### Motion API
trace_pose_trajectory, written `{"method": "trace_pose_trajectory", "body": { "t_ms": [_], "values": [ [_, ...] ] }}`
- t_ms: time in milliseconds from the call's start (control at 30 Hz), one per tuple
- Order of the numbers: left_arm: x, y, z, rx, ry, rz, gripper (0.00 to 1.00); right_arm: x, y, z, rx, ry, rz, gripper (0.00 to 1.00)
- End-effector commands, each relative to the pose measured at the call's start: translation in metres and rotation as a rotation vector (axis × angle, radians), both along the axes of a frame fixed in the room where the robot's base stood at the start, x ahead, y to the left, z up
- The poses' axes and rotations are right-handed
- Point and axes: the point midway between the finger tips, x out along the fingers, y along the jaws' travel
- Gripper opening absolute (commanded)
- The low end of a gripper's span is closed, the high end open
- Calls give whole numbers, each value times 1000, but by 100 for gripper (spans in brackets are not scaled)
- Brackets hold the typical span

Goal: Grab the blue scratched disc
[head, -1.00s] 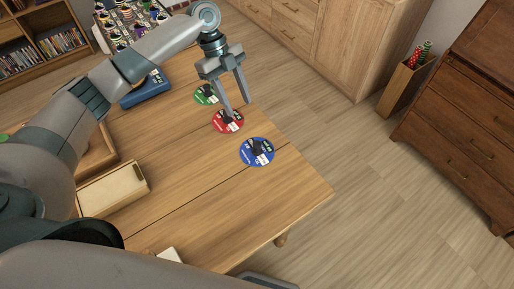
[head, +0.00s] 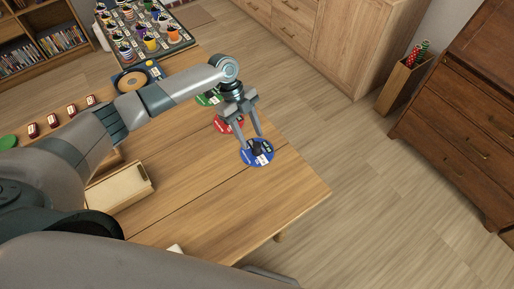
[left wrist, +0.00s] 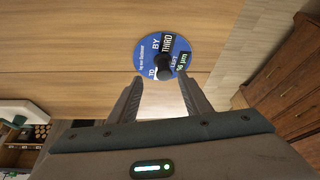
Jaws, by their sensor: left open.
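The blue disc (head: 257,153) lies flat on the wooden table near its right edge, with a dark knob at its centre; it also shows in the left wrist view (left wrist: 150,52). Scratches cannot be made out; it bears printed words and labels. My left gripper (head: 254,142) is open and empty, its fingers pointing down over the far side of the blue disc. In the left wrist view the disc lies just beyond the spread fingertips (left wrist: 160,80), with the knob roughly between them. My right gripper is not in view.
A red disc (head: 226,124) and a green disc (head: 207,99) lie behind the blue one, partly hidden by my left arm. A light wooden box (head: 118,188) stands at the left. The table's front right area (head: 285,195) is clear.

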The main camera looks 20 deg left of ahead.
Motion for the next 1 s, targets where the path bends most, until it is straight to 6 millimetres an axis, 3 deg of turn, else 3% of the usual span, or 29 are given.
{"method": "trace_pose_trajectory", "body": {
  "t_ms": [433,667,800,1000],
  "values": [
    [0,-5,-4,-1,1,-1,45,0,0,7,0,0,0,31],
    [-1,-19,-25,0,2,-1,45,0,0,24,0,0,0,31],
    [-4,-24,-41,0,2,1,45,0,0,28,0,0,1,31],
    [-5,-25,-47,0,0,0,45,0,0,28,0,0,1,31]
  ]
}}
